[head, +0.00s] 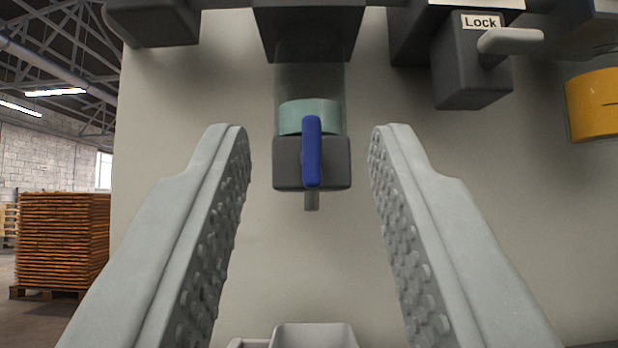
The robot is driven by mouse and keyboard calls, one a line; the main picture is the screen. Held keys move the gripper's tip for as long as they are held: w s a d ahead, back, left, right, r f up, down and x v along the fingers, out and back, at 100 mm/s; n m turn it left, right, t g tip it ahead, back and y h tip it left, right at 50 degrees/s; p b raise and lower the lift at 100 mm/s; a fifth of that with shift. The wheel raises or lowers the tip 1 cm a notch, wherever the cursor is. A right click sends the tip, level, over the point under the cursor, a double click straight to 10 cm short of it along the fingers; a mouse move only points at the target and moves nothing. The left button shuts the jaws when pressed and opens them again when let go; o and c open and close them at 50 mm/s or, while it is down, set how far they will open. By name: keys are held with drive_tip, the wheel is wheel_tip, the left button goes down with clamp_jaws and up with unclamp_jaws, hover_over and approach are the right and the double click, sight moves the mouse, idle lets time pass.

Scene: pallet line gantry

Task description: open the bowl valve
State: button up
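The bowl valve (283,176) is a dark grey block with a blue lever handle (311,152) on its front. A clear bowl with teal contents (309,117) sits directly above the valve, under a dark housing (308,35). My gripper (310,140) is open, with one textured finger on each side of the valve. Neither finger appears to touch the valve or handle, and nothing is between the fingers except the view of the valve beyond.
At the upper right is a dark block with a grey lever (510,40) and a "Lock" label (481,22). A yellow part (593,104) is at the right edge. The pale panel (330,265) below the valve is bare. Stacked pallets (62,240) stand far left.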

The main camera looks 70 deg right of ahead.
drive_tip(key=shift+s+a, duration=0.35)
drive_tip(key=shift+a, duration=0.5)
drive_tip(key=shift+s+a, duration=0.3)
drive_tip(key=shift+a, duration=0.5)
